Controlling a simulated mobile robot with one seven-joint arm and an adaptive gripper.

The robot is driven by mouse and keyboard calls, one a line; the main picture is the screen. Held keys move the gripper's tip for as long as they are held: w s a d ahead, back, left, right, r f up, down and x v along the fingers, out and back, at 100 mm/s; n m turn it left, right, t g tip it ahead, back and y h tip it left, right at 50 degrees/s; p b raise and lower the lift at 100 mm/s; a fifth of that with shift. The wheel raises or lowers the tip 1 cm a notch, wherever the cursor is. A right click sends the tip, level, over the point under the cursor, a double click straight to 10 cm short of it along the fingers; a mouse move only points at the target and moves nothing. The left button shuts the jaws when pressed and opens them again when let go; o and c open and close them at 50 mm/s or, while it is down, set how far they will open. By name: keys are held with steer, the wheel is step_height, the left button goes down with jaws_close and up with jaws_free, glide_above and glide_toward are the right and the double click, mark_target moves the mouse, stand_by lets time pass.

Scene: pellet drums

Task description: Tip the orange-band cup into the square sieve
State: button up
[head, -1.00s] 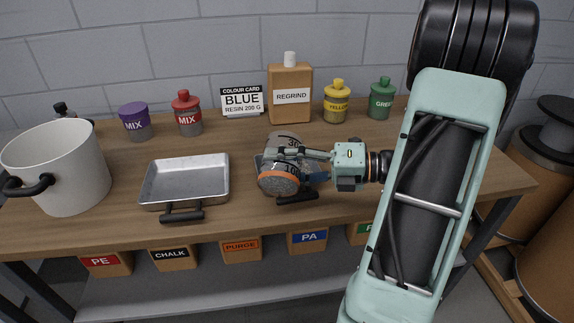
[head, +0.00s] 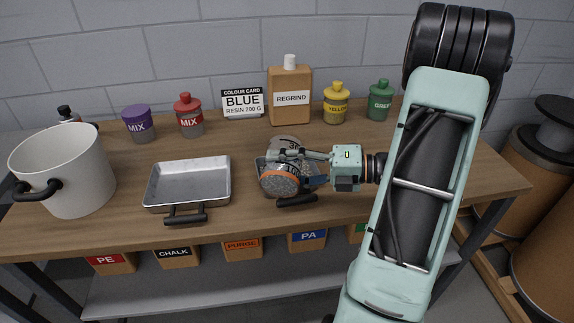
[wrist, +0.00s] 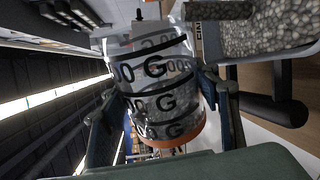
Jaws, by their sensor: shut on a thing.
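My gripper (head: 318,166) is shut on the orange-band cup (head: 280,182), a clear cup with black scale marks. The cup is tipped over, and its orange band faces the front left in the head view. The cup (wrist: 155,85) fills the middle of the wrist view between my fingers and looks mostly clear. The square sieve (head: 297,200) lies under and behind the cup; in the head view its black handle shows, and most of its pan is hidden. In the wrist view the sieve (wrist: 275,54) holds grey pellets, with a dark speckled mass just above them beside the cup.
A metal tray (head: 188,206) and a white pot (head: 62,185) stand to the left. Behind are MIX bottles (head: 190,118), a colour card (head: 243,104), a REGRIND bottle (head: 291,95), and yellow (head: 336,105) and green (head: 380,102) bottles. Table right of my gripper is bare.

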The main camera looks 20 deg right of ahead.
steer(key=shift+w+d+p, duration=0.1)
steer(key=shift+w+p, duration=0.1)
steer(key=shift+p, duration=0.35)
steer(key=shift+w+d+r+m+p, duration=0.2)
steer(key=shift+r+m+p, duration=0.6)
steer(key=shift+p, duration=1.6)
steer(key=shift+w+d+f+m+g+p, duration=0.1)
steer(key=shift+w+f+m+g+p, duration=0.15)
steer(key=shift+f+m+p, duration=0.6)
steer(key=shift+s+r+n+b, duration=0.1)
steer(key=shift+n+b, duration=0.25)
steer(key=shift+b, duration=0.2)
steer(key=shift+s+n+b, duration=0.15)
steer(key=shift+n+b, duration=0.25)
steer(key=shift+b, duration=0.7)
steer(key=b, duration=0.1)
steer(key=f+n+b, duration=0.1)
steer(key=b, duration=0.1)
steer(key=shift+s+a, duration=0.2)
steer(key=shift+a, duration=0.05)
steer(key=shift+b, duration=0.65)
steer(key=shift+a+r, duration=0.1)
steer(key=shift+r, duration=0.3)
steer(key=shift+s, duration=0.1)
